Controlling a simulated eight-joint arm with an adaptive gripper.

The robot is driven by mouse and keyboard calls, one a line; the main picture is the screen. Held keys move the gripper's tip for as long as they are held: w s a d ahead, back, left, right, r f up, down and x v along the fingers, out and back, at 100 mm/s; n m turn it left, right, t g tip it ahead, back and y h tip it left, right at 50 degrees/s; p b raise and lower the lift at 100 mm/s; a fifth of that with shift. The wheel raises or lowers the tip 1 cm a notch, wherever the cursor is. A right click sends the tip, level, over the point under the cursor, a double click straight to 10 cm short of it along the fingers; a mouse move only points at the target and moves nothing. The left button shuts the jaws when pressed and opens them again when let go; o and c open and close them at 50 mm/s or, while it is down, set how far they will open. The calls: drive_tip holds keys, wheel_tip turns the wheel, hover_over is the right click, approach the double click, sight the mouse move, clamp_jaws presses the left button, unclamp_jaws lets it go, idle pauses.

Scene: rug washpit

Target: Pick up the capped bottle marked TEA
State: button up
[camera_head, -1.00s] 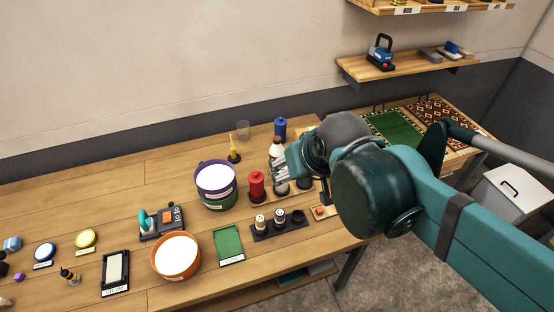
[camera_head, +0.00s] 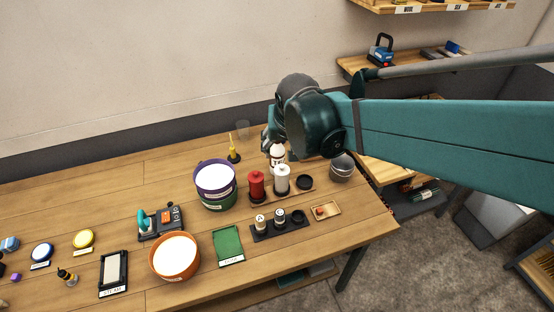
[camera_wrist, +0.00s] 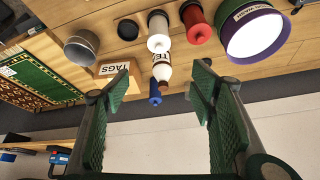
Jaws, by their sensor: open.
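The capped bottle marked TEA (camera_head: 277,153) stands near the back of the wooden table. It is white with a label, partly covered by my gripper in the head view. My gripper (camera_wrist: 162,72) is open, with green ridged fingers on either side of the bottle's line of sight. No contact shows. In the head view my gripper (camera_head: 269,138) is just above and behind the bottle, its fingers largely hidden by my arm.
A red spool (camera_head: 256,185) and a white spool (camera_head: 282,179) stand close in front of the bottle. A purple-rimmed bucket (camera_head: 215,177) is to the left, a grey metal pot (camera_head: 342,167) to the right. A blue bottle (camera_wrist: 155,92) stands close behind it.

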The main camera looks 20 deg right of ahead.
drive_tip(key=m+g, duration=0.1)
drive_tip(key=m, duration=0.1)
approach(276, 150)
drive_tip(key=s+r, duration=0.1)
drive_tip(key=s, duration=0.3)
drive_tip(key=shift+m+g+h, duration=0.3)
drive_tip(key=shift+m+h, duration=0.5)
drive_tip(key=shift+m, duration=0.1)
drive_tip(key=w+f, duration=0.2)
drive_tip(key=w+f+b, duration=0.1)
drive_tip(key=w+f, duration=0.1)
drive_tip(key=f, duration=0.1)
drive_tip(key=w+f, duration=0.2)
drive_tip(key=f, duration=0.1)
drive_tip(key=shift+w+d+f, duration=0.1)
drive_tip(key=shift+w+d, duration=0.2)
drive_tip(key=shift+w, duration=0.05)
drive_tip(key=shift+w+f, duration=0.2)
drive_tip(key=shift+f, duration=0.15)
drive_tip(key=shift+d, duration=0.1)
drive_tip(key=shift+b+x, duration=0.4)
drive_tip(key=shift+x, duration=0.9)
drive_tip(key=shift+f, duration=0.15)
drive_tip(key=shift+a+b+x, duration=0.1)
drive_tip(key=shift+b+x, duration=0.15)
drive_tip(key=shift+x, duration=1)
drive_tip(key=shift+a+b+x, duration=0.15)
drive_tip(key=shift+b+x, duration=0.05)
drive_tip(key=shift+x, duration=1.05)
